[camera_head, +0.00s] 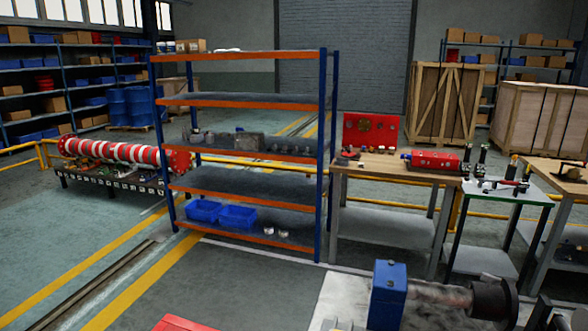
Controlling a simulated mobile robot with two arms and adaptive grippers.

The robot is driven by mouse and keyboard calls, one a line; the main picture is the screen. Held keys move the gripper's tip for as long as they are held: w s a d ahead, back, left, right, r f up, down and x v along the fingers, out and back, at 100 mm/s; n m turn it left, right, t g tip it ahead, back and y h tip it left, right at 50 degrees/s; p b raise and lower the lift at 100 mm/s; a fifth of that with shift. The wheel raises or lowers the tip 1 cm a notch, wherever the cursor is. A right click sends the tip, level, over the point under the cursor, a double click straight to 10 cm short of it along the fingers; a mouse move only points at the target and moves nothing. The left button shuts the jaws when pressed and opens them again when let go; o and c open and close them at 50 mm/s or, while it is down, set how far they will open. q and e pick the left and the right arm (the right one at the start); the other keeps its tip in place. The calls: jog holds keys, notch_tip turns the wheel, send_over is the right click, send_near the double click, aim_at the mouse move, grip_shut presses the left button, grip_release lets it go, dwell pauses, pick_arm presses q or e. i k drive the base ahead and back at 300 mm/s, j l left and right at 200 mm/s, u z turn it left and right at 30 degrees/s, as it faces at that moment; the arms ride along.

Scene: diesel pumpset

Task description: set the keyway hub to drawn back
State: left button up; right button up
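A dark round flanged hub (494,302) sits at the right end of a grey, brown-stained shaft (440,294) at the bottom right. It looks like the keyway hub, but no keyway can be made out. A blue block-shaped housing (388,296) stands at the shaft's left end. Another dark part (542,313) shows to the right of the hub, cut off by the lower frame edge; I cannot tell what it is. Neither of my grippers can be made out in the head view.
A blue and orange shelf rack (240,146) with blue bins stands in the middle. Workbenches (395,168) with a red cylinder and small parts stand at the right. A red surface (183,324) shows at the bottom. Open floor (70,228) lies to the left.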

aim_at(500, 304)
jog(key=z, duration=1.25)
